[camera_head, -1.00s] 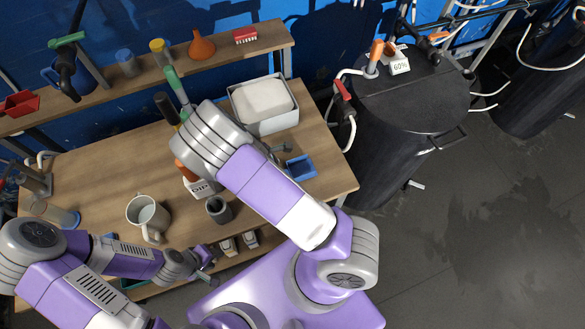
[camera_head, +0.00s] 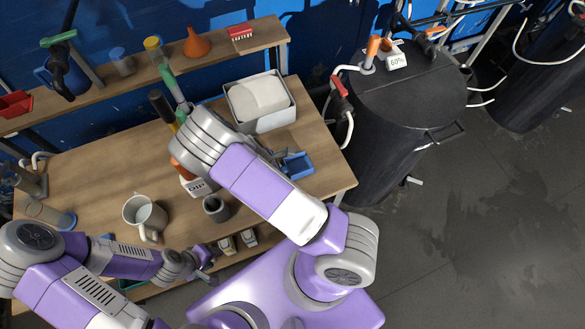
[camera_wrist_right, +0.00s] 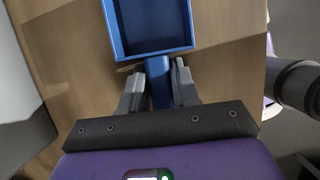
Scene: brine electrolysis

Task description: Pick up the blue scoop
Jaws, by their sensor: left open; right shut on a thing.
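The blue scoop (camera_head: 297,165) is at the right part of the wooden bench, in front of the white box. In the right wrist view its square pan (camera_wrist_right: 152,24) points away from me, and its handle (camera_wrist_right: 159,88) lies between the two grey fingers. My right gripper (camera_wrist_right: 158,76) is shut on that handle; in the head view my right arm partly covers it. I cannot tell whether the scoop touches the bench. My left gripper (camera_head: 206,265) is open and empty at the bench's front edge.
A white box (camera_head: 262,122) with pale contents stands behind the scoop. A beaker-like mug (camera_head: 145,215), a small dark cup (camera_head: 215,207) and a labelled device (camera_head: 197,188) stand to the left. A large black tank (camera_head: 400,100) is right of the bench. A shelf (camera_head: 130,72) runs behind.

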